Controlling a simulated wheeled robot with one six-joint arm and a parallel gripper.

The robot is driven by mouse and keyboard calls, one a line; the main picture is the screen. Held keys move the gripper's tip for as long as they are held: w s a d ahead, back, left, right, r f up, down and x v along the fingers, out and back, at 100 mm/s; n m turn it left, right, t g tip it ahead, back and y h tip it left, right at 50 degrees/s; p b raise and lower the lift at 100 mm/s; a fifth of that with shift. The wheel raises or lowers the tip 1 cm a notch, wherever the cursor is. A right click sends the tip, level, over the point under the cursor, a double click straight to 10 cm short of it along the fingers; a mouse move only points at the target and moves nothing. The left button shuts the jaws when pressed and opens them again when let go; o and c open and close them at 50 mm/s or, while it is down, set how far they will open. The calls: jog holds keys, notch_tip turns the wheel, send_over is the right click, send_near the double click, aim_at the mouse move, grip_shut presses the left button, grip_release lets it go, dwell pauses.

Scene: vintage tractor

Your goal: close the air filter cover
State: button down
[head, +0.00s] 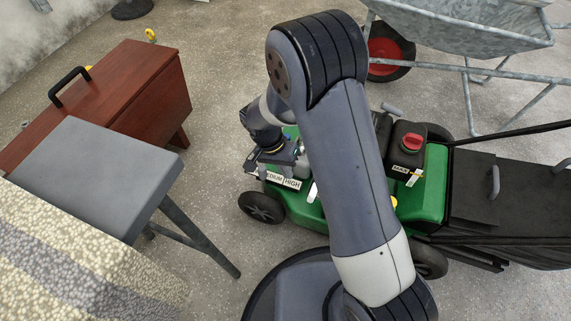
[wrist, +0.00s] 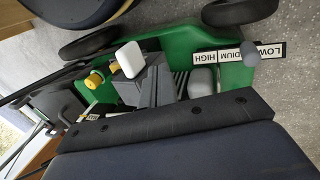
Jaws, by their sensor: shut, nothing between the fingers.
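The green lawn mower (head: 420,195) stands on the floor; it also shows in the wrist view (wrist: 207,62). My gripper (head: 281,163) is shut and empty, low over the front-left part of the mower, close to its LOW, MEDIUM, HIGH height label (head: 284,180). My arm hides much of the engine in the head view. In the wrist view, a dark grey housing (wrist: 153,88) with a white square piece (wrist: 130,58) and a rounded grey part (wrist: 203,80) sit on the green deck. I cannot tell for certain which part is the air filter cover, or how far open it is.
A red cap (head: 412,142) tops the black tank on the mower's right. A black grass bag (head: 500,215) extends behind. A grey bench (head: 95,175) and a wooden box (head: 110,95) stand at left, a wheelbarrow (head: 470,25) at upper right. Bare floor (head: 215,170) lies between bench and mower.

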jog(key=s+d+f+b, duration=0.2)
jog(key=d+f, duration=0.2)
jog(key=d, duration=0.1)
jog(key=shift+f, duration=0.25)
jog(key=shift+w+d, duration=0.1)
jog(key=shift+d, duration=0.05)
